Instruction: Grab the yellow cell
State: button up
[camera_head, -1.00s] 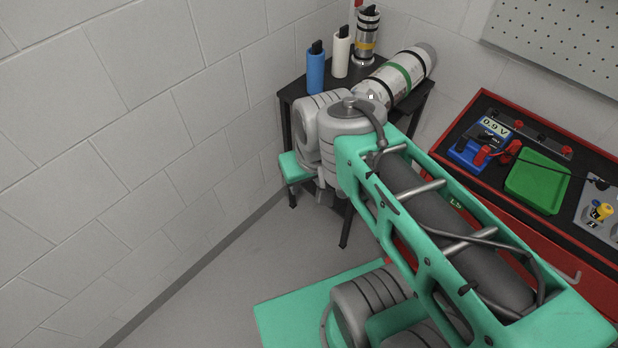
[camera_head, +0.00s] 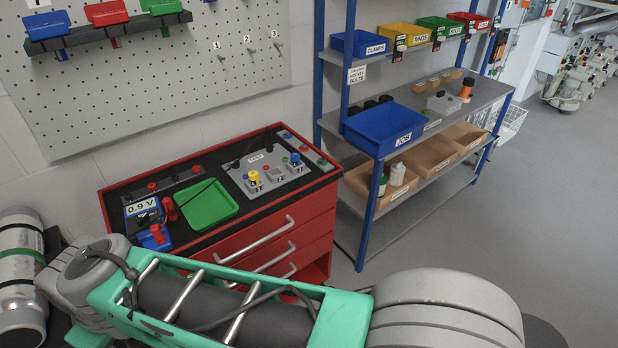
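The yellow cell (camera_head: 254,178) stands upright at the left of the grey test block (camera_head: 270,174) on top of the red workbench cabinet. A blue cell (camera_head: 295,160) stands further right on the same block. My arm crosses the bottom of the view in front of the cabinet. My gripper is not in view, so its state and what it may hold are hidden.
A green tray (camera_head: 207,206) and a blue meter reading 0.9 V (camera_head: 142,208) lie left of the block. A metal shelf with a blue bin (camera_head: 384,126) stands right of the cabinet. A gas cylinder (camera_head: 20,275) is at far left. Floor on the right is clear.

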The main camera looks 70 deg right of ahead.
aim_at(253, 175)
jog(key=u, duration=0.35)
jog(key=k, duration=0.85)
jog(key=z, duration=0.9)
jog(key=i, duration=1)
